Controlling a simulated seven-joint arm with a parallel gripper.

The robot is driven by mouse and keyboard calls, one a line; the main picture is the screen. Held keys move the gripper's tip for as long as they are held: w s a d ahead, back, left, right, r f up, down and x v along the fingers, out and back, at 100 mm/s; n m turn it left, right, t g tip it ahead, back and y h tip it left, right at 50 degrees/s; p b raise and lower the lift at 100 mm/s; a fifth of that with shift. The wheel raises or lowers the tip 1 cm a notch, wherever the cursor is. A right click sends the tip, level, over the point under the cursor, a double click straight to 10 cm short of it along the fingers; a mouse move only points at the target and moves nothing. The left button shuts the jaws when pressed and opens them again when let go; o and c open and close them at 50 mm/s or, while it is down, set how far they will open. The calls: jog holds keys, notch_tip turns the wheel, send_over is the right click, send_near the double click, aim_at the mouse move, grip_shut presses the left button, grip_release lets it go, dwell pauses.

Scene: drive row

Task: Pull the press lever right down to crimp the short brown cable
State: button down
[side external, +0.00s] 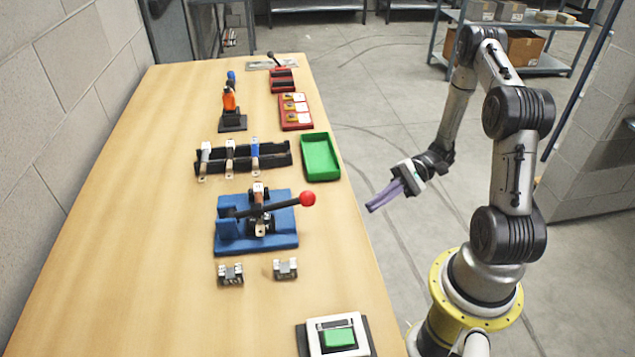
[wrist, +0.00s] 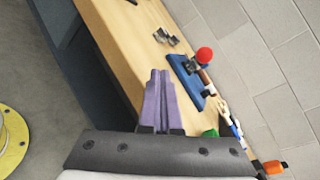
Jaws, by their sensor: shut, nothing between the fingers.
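The blue-based press (side external: 285,239) stands on the bench, and it also shows in the wrist view (wrist: 183,76). Its black lever (side external: 280,205) ends in a red ball knob (side external: 308,198) on the right and slopes slightly up toward it. The red knob also shows in the wrist view (wrist: 204,55). A short brown cable (side external: 258,189) with a copper lug sits upright at the press, partly hidden behind the lever. My gripper (side external: 371,208) has purple fingers, shut and empty, off the bench's right edge and apart from the knob. Its fingers fill the centre of the wrist view (wrist: 159,75).
Two small metal blocks (side external: 231,274) lie in front of the press. A black rack (side external: 278,158) with several cables and a green tray (side external: 320,157) stand behind it. A green button box (side external: 338,337) is at the near end. Free floor lies right of the bench.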

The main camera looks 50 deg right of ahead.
jog(key=n+g+h, duration=0.1)
jog(key=n+g, duration=0.2)
jog(key=n, duration=0.2)
notch_tip(320, 180, up, 22)
jog(key=r+n+h, duration=0.1)
jog(key=n+h, duration=1.4)
jog(key=n, duration=1.9)
send_over(308, 194)
jog(key=s, duration=0.3)
jog(key=f, duration=0.4)
jog(key=w+f, duration=0.1)
jog(key=f, duration=0.4)
jog(key=w+f, duration=0.1)
jog(key=f, duration=0.3)
jog(key=shift+w+f, duration=0.25)
jog(key=shift+f, duration=0.15)
